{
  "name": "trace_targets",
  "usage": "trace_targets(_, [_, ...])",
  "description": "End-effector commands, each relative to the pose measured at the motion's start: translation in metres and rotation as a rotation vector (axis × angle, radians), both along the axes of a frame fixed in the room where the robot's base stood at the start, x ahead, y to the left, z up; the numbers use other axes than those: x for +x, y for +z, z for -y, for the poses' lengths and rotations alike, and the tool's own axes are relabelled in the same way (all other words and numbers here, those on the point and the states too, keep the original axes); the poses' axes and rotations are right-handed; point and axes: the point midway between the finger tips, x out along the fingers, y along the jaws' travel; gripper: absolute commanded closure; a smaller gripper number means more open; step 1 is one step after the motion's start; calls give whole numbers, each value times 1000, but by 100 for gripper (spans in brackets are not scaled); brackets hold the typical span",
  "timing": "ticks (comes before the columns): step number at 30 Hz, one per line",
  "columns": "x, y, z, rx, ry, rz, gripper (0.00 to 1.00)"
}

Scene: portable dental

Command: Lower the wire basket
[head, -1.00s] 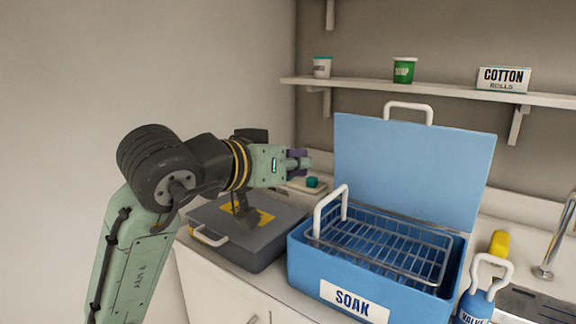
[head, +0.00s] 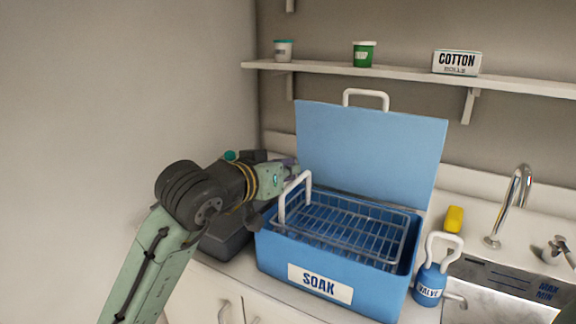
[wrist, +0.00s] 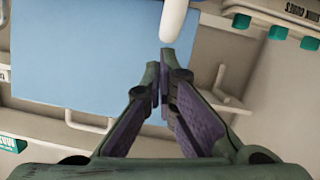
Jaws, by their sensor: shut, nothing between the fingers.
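The wire basket (head: 350,231) is grey metal and sits raised in the top of the blue SOAK box (head: 275,251). Its white handle (head: 282,203) stands upright at the left end. My gripper (head: 293,167) is shut and empty, just behind and left of the top of the handle in the head view. In the wrist view my gripper (wrist: 166,85) has its fingers together, and a white bar (wrist: 173,18), likely the handle, lies just beyond the tips. I cannot tell whether they touch. The box's blue lid (head: 370,150) stands open behind the basket.
A dark grey case (head: 226,245) lies left of the box, partly hidden by my arm. A blue VALVE bottle (head: 430,283), a yellow object (head: 454,219) and a sink with a faucet (head: 518,200) are at the right. A shelf (head: 400,77) with tubs runs above.

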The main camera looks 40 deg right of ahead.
Motion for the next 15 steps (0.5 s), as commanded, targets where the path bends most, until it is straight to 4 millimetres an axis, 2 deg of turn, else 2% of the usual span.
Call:
trace_targets(5, [0, -9, 0, 0, -1, -2, 100])
trace_targets(12, [0, -65, 0, 1, -1, -6, 100])
trace_targets(15, [0, -79, 0, 2, -2, -5, 100])
